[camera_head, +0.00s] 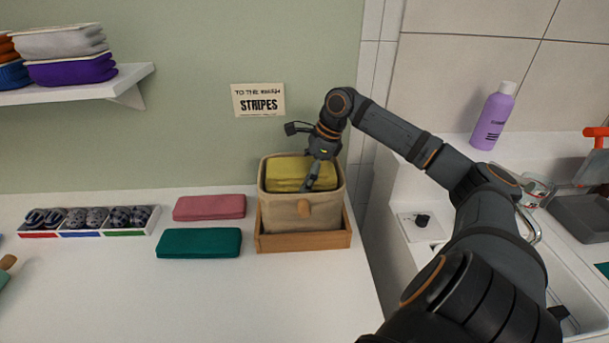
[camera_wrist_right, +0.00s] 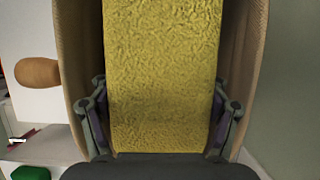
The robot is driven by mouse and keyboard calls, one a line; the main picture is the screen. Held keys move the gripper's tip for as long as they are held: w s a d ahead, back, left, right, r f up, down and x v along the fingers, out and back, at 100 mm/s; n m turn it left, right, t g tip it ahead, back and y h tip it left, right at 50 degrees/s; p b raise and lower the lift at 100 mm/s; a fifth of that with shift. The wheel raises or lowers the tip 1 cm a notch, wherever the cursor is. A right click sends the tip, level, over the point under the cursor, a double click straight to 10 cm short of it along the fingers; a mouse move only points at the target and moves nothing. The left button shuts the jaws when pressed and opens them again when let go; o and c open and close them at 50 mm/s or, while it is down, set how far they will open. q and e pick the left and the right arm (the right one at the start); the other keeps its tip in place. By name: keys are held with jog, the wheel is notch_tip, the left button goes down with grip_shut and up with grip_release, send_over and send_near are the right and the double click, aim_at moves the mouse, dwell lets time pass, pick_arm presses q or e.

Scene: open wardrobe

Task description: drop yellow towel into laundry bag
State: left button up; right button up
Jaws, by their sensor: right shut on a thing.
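The yellow towel (camera_head: 286,172) is folded and sits in the mouth of the beige fabric laundry bag (camera_head: 285,212), below its rim at the front. My right gripper (camera_head: 311,180) reaches down into the bag and is shut on the towel. In the right wrist view the yellow towel (camera_wrist_right: 160,75) fills the middle, between the two fingers of my right gripper (camera_wrist_right: 160,125). The bag's walls (camera_wrist_right: 250,50) rise on both sides of it. The towel's underside and the bag's floor are hidden. My left gripper is not in view.
The bag stands in a wooden tray (camera_head: 305,242). A sock box (camera_head: 103,220) is farther left. A purple bottle (camera_head: 492,117) and sink are at right.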

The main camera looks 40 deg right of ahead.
jog(key=o, duration=0.9)
jog(key=shift+c, duration=0.2)
notch_tip(320, 180, up, 9)
jog(key=p, duration=1)
jog(key=shift+r+p, duration=0.15)
jog(key=shift+p, duration=0.2)
